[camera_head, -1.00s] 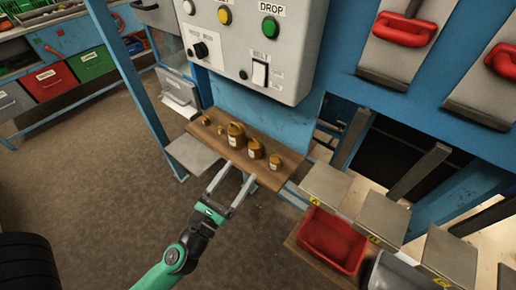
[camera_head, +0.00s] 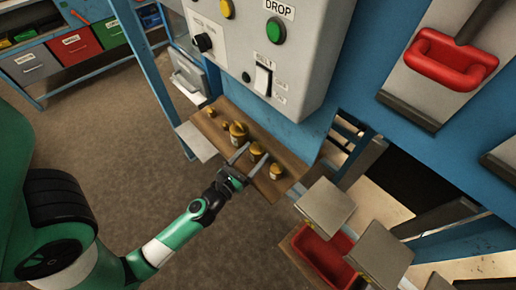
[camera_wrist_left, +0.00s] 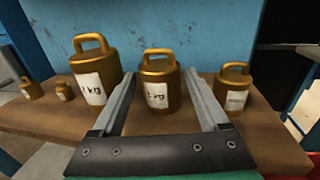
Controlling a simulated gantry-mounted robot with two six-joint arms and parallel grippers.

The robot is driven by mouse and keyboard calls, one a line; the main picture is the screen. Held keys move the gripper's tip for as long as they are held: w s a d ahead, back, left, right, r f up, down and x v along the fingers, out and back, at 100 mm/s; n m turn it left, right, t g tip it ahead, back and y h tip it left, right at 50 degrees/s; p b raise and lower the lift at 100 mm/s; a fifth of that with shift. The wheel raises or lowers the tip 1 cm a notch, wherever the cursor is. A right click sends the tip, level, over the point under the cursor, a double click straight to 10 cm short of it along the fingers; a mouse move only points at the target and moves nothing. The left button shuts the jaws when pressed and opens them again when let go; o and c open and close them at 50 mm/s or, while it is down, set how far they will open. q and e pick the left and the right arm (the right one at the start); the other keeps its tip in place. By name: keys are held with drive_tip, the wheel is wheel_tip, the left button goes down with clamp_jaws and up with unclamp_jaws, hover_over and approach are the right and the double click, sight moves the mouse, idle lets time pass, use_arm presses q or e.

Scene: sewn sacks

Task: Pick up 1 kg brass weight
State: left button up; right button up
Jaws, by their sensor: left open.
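The brass weight (camera_wrist_left: 160,85), a cylinder with a loop handle and a white label ending in "kg", stands upright on a brown wooden shelf (camera_wrist_left: 40,120). Its first label character is hard to read. In the head view this weight (camera_head: 257,152) is in front of my left gripper (camera_head: 253,160). In the left wrist view the open jaws of my left gripper (camera_wrist_left: 161,78) reach along either side of the weight, and I see no grip on it. My right gripper is not in view.
A larger brass weight (camera_wrist_left: 93,72) stands close left of the left finger, and a smaller one (camera_wrist_left: 234,88) right of the right finger. Two tiny weights (camera_wrist_left: 65,91) (camera_wrist_left: 31,88) stand farther left. A blue panel is behind; a red bin (camera_head: 322,246) is lower right.

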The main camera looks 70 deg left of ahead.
use_arm(q)
drive_tip(key=p+x, duration=0.1)
drive_tip(key=x, duration=0.4)
drive_tip(key=shift+w, duration=0.15)
clamp_jaws()
drive_tip(key=shift+r, duration=0.1)
idle(0.4)
